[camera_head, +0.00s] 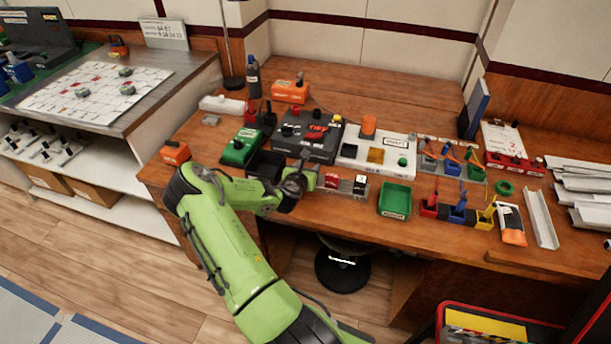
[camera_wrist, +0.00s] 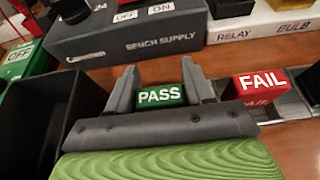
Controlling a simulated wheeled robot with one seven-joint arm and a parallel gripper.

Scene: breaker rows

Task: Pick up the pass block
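The pass block is a green block (camera_wrist: 162,96) with white "PASS" lettering. In the wrist view it lies between the two grey fingers of my gripper (camera_wrist: 160,85), with little or no visible gap on either side. Whether the fingers press on it cannot be told. It appears level with the red FAIL block (camera_wrist: 262,85) to its right and not lifted. In the head view my gripper (camera_head: 309,176) is low at the front of the wooden bench, and my wrist largely hides the pass block there.
The dark bench supply box (camera_head: 303,142) is just behind the fingers. A black bin (camera_head: 265,166) is close on the left. A white relay board (camera_head: 349,153) stands behind right, and a green tray (camera_head: 394,200) lies farther right.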

